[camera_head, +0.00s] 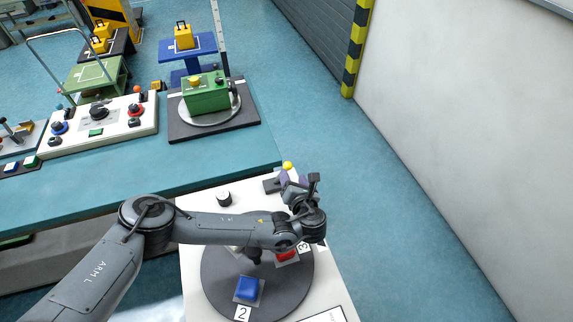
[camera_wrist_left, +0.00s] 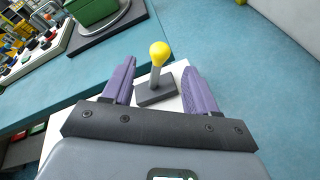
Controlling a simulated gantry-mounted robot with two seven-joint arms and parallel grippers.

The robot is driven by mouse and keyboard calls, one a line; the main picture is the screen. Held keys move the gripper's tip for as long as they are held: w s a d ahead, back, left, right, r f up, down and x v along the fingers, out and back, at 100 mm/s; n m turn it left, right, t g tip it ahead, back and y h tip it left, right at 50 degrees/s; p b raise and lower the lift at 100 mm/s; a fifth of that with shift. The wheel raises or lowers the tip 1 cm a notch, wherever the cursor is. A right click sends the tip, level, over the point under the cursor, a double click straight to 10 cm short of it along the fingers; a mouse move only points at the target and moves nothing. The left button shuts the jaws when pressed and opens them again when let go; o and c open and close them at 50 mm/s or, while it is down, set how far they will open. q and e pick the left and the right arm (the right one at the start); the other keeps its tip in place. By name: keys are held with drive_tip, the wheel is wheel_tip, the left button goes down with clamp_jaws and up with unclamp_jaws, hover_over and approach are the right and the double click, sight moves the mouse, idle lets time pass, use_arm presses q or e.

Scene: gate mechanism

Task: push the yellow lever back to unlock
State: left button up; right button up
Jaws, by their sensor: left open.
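The yellow lever has a round yellow knob on a grey stem, rising from a dark block. In the left wrist view its knob (camera_wrist_left: 159,52) shows between and slightly beyond my fingertips, with clear gaps on both sides. In the head view only its knob (camera_head: 287,166) shows clearly, at the far end of the white panel. My left gripper (camera_wrist_left: 159,66) is open and empty, its purple fingers on either side of the lever in the picture. In the head view the left gripper (camera_head: 280,182) is just in front of the knob, and its wrist hides the lever's lower part. My right gripper is not in view.
The white panel (camera_head: 190,277) carries a dark disc (camera_head: 222,285) with a blue button (camera_head: 248,288) and a red button (camera_head: 287,256), plus a black knob (camera_head: 224,198). A teal table (camera_head: 90,190) with a control box (camera_head: 70,140) stands behind left. Floor at right is clear.

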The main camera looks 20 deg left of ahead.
sight(289, 167)
use_arm(q)
drive_tip(key=b+x, duration=0.1)
drive_tip(key=x, duration=0.7)
drive_tip(key=shift+w+a+f, duration=0.1)
drive_tip(key=shift+w+a, duration=0.05)
drive_tip(key=shift+c, duration=0.3)
clamp_jaws()
